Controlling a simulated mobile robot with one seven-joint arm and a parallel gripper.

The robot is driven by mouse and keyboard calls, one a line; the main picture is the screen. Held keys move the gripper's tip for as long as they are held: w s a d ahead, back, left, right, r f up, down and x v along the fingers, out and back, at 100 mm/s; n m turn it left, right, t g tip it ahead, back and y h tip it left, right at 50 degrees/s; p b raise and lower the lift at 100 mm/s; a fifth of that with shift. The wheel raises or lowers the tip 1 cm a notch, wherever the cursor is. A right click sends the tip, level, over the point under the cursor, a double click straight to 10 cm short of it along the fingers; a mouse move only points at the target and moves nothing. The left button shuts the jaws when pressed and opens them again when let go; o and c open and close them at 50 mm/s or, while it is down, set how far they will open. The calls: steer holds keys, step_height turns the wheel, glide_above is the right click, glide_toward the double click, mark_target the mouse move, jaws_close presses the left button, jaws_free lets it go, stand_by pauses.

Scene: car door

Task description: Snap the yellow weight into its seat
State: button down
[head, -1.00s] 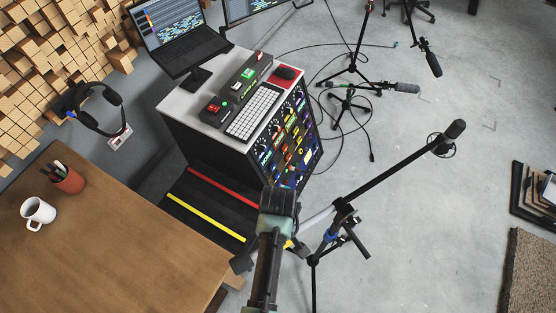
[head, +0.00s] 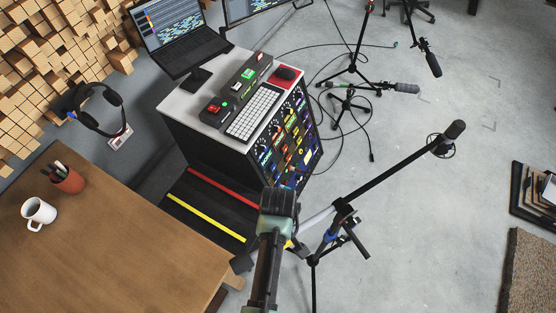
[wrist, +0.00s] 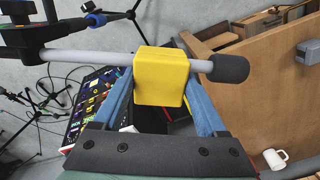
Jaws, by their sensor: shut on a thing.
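The yellow weight (wrist: 161,76) is a rounded block at the light grey rod (wrist: 85,56) of a microphone boom in the wrist view. The rod shows on both sides of it, with a black end cap (wrist: 229,68) to the right. My gripper (wrist: 158,80) is shut on the weight, one blue finger on each side. The weight hides the stretch of rod at its place, so I cannot tell how its seat lies or whether it is fully seated. In the head view my own arm hides most of it; only a yellow sliver (head: 289,244) shows.
The boom's stand (head: 314,262) rises beside my arm, with the microphone (head: 453,131) at the far end. A wooden desk (head: 110,245) with a white mug (head: 38,213) lies at left. The mixing console (head: 290,130) stands behind.

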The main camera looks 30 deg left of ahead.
steer(key=shift+f+b, duration=1.1)
steer(key=shift+f, duration=0.5)
jaws_free()
step_height(320, 180, up, 13)
steer(key=shift+r+b, duration=0.1)
steer(key=shift+b, duration=1)
